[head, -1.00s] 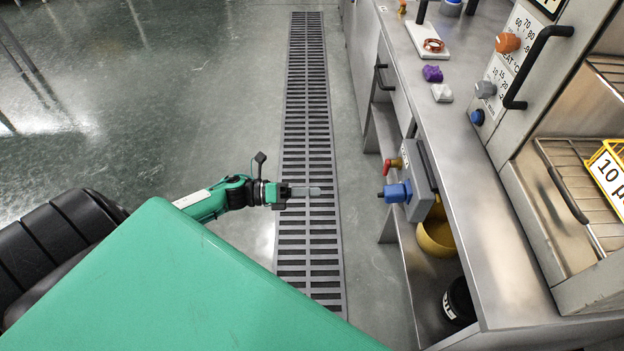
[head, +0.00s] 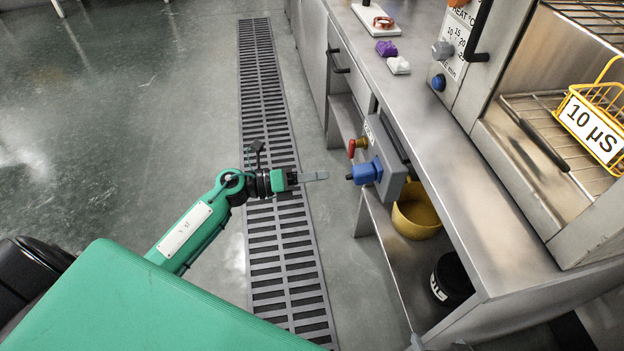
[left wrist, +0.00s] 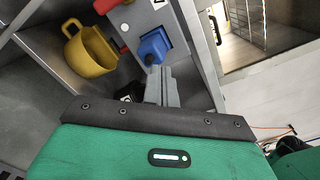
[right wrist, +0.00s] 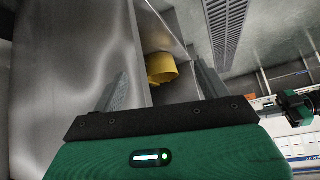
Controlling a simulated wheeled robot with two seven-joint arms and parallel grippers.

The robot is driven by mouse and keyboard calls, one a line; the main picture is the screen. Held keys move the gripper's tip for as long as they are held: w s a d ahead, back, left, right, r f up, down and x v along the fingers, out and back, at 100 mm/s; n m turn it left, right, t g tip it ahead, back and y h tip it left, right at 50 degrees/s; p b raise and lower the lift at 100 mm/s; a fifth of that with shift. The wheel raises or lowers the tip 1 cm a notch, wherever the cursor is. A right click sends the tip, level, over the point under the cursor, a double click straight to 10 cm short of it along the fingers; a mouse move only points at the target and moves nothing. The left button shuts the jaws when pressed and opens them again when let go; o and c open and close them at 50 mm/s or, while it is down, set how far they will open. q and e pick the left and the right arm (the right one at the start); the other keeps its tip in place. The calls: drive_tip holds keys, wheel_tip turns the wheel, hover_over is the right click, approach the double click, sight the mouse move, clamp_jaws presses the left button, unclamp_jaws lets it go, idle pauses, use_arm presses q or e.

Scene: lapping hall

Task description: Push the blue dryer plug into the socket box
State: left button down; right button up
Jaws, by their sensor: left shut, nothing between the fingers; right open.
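The blue dryer plug (head: 367,172) sticks out from the front of the grey socket box (head: 393,178), which is mounted at the bench's front edge. I cannot tell how deep the plug sits. A dark stub on the plug points at my left gripper (head: 313,176). That gripper is shut and empty, its fingertips a short gap left of the plug in the head view. In the left wrist view the shut fingers (left wrist: 161,80) lie just below the plug (left wrist: 152,47). My right gripper (right wrist: 163,75) is open and empty in the right wrist view.
A red switch handle (head: 356,147) sits on the box beside the plug. A yellow pot (head: 418,212) and a black container (head: 453,278) stand on the lower shelf. The bench top (head: 470,175) is above. The floor with the drain grate (head: 268,110) is clear.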

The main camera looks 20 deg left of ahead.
sight(352, 171)
use_arm(q)
drive_tip(key=shift+p+x, duration=0.3)
drive_tip(key=shift+x, duration=2.35)
use_arm(e)
drive_tip(key=shift+s+d+r+g+h, duration=0.15)
drive_tip(key=shift+s+d+g+h, duration=0.2)
drive_tip(key=shift+d, duration=0.4)
use_arm(q)
drive_tip(key=shift+w+d+r, duration=0.1)
drive_tip(key=shift+w+d, duration=0.05)
drive_tip(key=shift+d, duration=0.15)
use_arm(e)
drive_tip(key=shift+s+a+r, duration=0.1)
drive_tip(key=shift+r, duration=0.1)
use_arm(q)
drive_tip(key=shift+a, duration=0.1)
drive_tip(key=shift+s+a+f, duration=0.2)
drive_tip(key=shift+s+a, duration=0.15)
drive_tip(key=shift+a, duration=0.1)
drive_tip(key=shift+s+a+r, duration=0.1)
drive_tip(key=shift+s+a, duration=0.3)
drive_tip(key=shift+a, duration=0.2)
drive_tip(key=v, duration=1.3)
drive_tip(key=shift+s+a, duration=0.2)
use_arm(e)
drive_tip(key=shift+w+a+f, duration=0.2)
drive_tip(key=shift+a+f, duration=0.25)
drive_tip(key=shift+a, duration=0.1)
